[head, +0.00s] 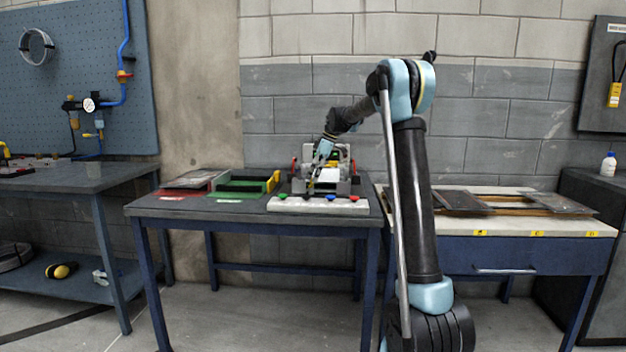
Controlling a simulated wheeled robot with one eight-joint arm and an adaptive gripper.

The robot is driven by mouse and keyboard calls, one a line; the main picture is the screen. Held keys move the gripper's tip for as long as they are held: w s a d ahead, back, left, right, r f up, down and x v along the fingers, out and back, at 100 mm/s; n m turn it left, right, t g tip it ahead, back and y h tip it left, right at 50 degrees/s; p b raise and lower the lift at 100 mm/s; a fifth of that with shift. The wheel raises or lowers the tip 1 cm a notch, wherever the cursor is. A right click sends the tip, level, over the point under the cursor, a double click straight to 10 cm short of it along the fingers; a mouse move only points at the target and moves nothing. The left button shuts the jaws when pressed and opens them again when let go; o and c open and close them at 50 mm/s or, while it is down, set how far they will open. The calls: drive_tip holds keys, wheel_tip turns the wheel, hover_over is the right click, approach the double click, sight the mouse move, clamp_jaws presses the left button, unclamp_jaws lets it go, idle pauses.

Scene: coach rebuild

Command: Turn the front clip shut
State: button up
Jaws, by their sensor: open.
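A grey fixture (345,187) with a pale block in its middle stands on the blue-legged table, near its back right. Red parts show at its left side (294,166) and right side (353,167). My gripper (311,188) is open and points down at the front left of the fixture, low and close to it. I cannot tell whether it touches anything. The front clip cannot be made out at this size; the gripper may cover it, and its position cannot be told.
A pale strip (310,205) with coloured knobs lies along the table's front edge, before the fixture. A green tray (240,190) and a red tray (187,182) lie to the left. The table's front left (165,207) is clear. A drawer bench (500,221) stands right.

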drive_tip(key=v, duration=1)
drive_tip(key=shift+d+r, duration=0.25)
drive_tip(key=s+d+f+m+h, duration=0.1)
drive_tip(key=s+d+f+m, duration=0.3)
drive_tip(key=s, duration=0.6)
drive_tip(key=s+d+m+t, duration=0.1)
drive_tip(key=s+d+m, duration=0.1)
drive_tip(key=s+d, duration=0.5)
drive_tip(key=s+d+f+m+h, duration=0.1)
drive_tip(key=s+d+f+m, duration=0.15)
drive_tip(key=s, duration=0.95)
drive_tip(key=s+d+f+m+h, duration=0.1)
drive_tip(key=s+d+f+m, duration=0.3)
drive_tip(key=s+f, duration=0.7)
drive_tip(key=s+d+f+m+t+h, duration=0.1)
drive_tip(key=s+d+f+m, duration=0.3)
drive_tip(key=s+f, duration=0.7)
drive_tip(key=shift+s+d+f+m, duration=0.25)
drive_tip(key=shift+s+m, duration=0.3)
drive_tip(key=shift+s, duration=0.4)
